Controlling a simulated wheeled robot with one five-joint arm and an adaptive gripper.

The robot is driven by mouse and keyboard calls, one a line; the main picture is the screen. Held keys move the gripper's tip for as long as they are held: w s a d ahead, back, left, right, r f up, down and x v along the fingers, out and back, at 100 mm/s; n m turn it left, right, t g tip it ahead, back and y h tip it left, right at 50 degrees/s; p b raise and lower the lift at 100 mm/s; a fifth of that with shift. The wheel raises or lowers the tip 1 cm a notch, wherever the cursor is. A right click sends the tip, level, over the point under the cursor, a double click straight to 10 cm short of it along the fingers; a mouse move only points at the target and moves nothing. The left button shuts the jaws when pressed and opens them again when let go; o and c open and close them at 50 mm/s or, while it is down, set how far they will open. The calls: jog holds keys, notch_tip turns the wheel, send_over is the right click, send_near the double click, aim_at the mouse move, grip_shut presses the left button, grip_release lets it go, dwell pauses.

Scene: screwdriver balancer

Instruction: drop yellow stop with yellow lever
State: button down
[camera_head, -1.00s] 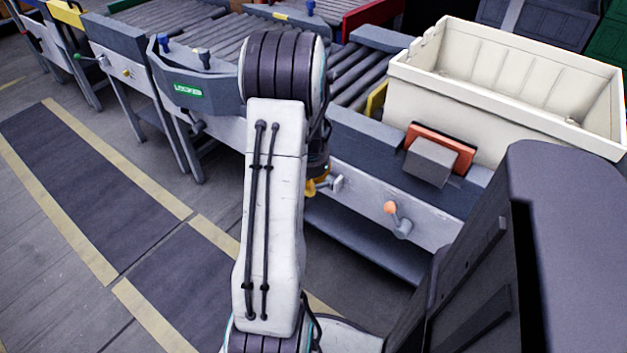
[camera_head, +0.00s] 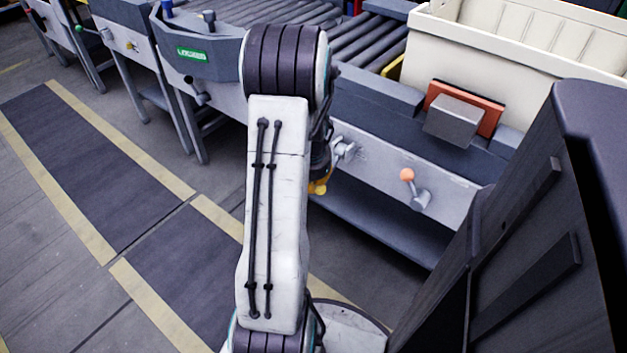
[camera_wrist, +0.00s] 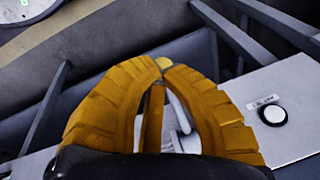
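The yellow stop (camera_head: 393,67) shows as a narrow upright strip above the rollers, at the left end of the cream tote. My gripper (camera_head: 319,186), with yellow fingers, is low beside the conveyor's front, partly hidden by my arm. A grey lever mount (camera_head: 346,150) shows just above and right of it. In the wrist view the tips of my gripper (camera_wrist: 163,66) come together around a small brighter yellow knob, apparently the yellow lever's (camera_wrist: 162,62). A pale rod shows between the fingers. The exact contact is partly hidden.
The cream tote (camera_head: 510,45) stands on the conveyor, right of the stop. A red-orange plate with a grey block (camera_head: 455,118) is in front of it. An orange-knobbed lever (camera_head: 408,175) is right of my gripper. The floor (camera_head: 110,160) at left is clear.

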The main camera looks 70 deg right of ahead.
jog(key=shift+b+x, duration=0.85)
jog(key=shift+x, duration=0.7)
jog(key=shift+s+r, duration=0.1)
jog(key=shift+s, duration=0.1)
